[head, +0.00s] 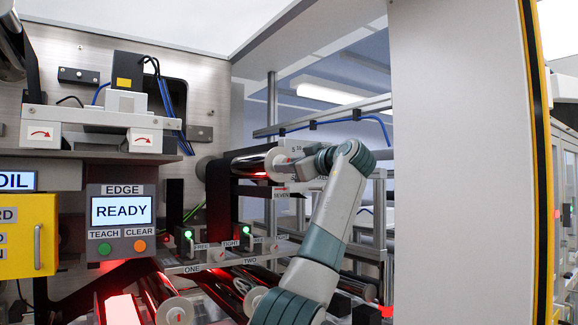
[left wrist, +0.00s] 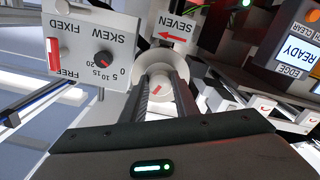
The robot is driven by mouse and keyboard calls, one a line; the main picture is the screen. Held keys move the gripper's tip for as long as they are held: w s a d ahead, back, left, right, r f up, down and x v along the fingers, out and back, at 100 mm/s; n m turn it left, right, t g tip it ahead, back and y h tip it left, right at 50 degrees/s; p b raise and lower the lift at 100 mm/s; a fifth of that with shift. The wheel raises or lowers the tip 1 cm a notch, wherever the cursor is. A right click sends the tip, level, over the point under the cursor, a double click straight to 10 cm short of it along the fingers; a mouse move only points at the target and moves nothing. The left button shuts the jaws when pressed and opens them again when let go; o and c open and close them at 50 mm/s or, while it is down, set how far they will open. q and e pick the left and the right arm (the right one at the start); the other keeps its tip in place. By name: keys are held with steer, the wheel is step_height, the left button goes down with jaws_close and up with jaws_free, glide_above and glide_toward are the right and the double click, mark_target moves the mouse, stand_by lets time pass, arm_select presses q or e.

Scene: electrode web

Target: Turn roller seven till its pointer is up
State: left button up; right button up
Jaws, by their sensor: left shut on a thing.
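Roller seven (head: 250,163) is a dark, shiny roller with a pale end, high on the machine in the head view. Its SEVEN sign (head: 281,193) is just below. My left gripper (head: 290,161) is at that end, its fingertips partly hidden by the arm. In the left wrist view, the left gripper (left wrist: 160,82) has its two fingers shut on the sides of the white round hub (left wrist: 158,74). A short red pointer mark (left wrist: 157,90) on the hub's face is slanted. The SEVEN sign with a red arrow (left wrist: 176,32) shows upside down. My right gripper is not in view.
A SKEW plate (left wrist: 90,55) with a black knob and red FREE/FIXED slider is close beside the hub. In the head view, the READY panel (head: 122,212) and lower rollers are at left. A large pale panel (head: 460,160) is close right of my arm.

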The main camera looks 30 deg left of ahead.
arm_select(q)
steer(key=shift+n+p, duration=0.5)
steer(key=shift+n, duration=1.8)
steer(key=o, duration=1.1)
steer(key=shift+c, duration=0.2)
steer(key=shift+d, duration=0.15)
steer(key=b+v, duration=0.8)
steer(key=v, duration=0.9)
